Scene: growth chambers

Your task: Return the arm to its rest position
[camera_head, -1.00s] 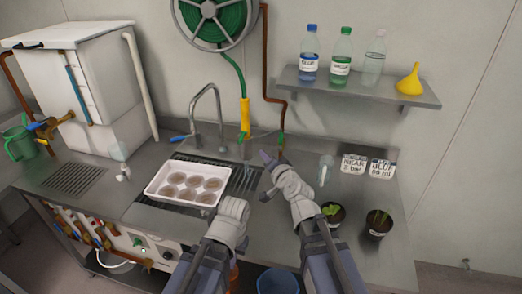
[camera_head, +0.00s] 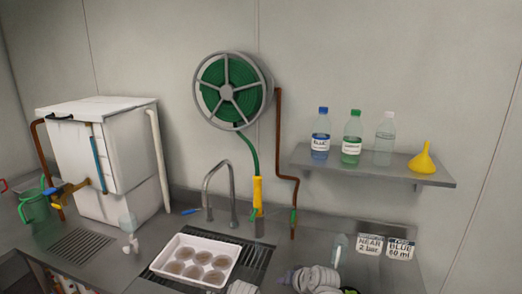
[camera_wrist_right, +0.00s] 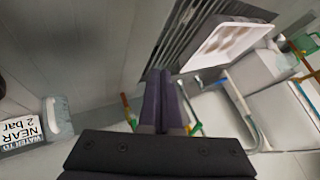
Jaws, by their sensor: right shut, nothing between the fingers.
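My right arm (camera_head: 315,279) shows only at the bottom edge of the head view, over the front of the steel counter. In the right wrist view my right gripper (camera_wrist_right: 161,75) has its two dark fingers together, shut and empty. They point toward the slatted drain and the white tray, apart from both. A small grey part of my left arm (camera_head: 243,287) shows at the bottom edge; its fingers are not visible.
A white tray (camera_head: 167,262) with several round brown pots sits on the drain (camera_head: 255,262). A tap (camera_head: 205,190) rises behind the tray. The bottle shelf (camera_head: 440,181) is on the wall.

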